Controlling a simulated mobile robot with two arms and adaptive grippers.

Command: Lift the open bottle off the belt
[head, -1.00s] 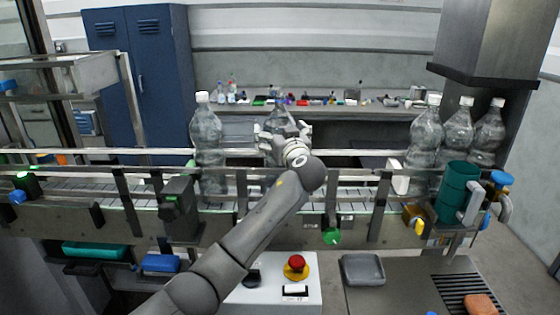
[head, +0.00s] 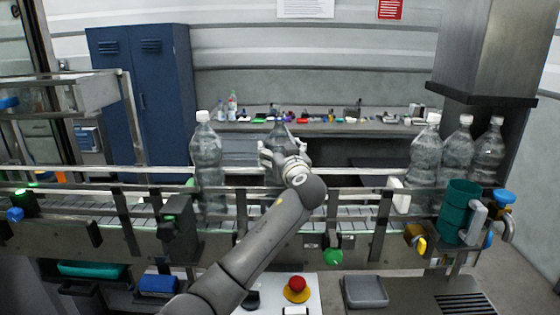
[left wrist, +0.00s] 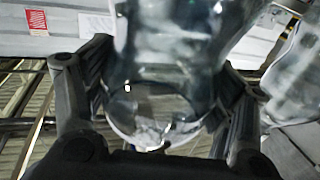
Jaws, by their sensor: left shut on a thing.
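The open bottle (head: 281,131), clear and without a cap, stands upright over the belt, just right of a capped bottle. My left gripper (head: 284,155) is shut on it; the hand and forearm hide its lower part in the head view. In the left wrist view the bottle (left wrist: 165,75) fills the space between the two dark fingers (left wrist: 160,95). Whether its base touches the belt (head: 345,212) cannot be told. My right gripper is in neither view.
A capped bottle (head: 206,150) stands close on the left. Several more capped bottles, one of them here (head: 457,150), stand at the right. Metal guide rails (head: 140,170) run along the belt. A teal mug-like container (head: 459,210) is at the front right.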

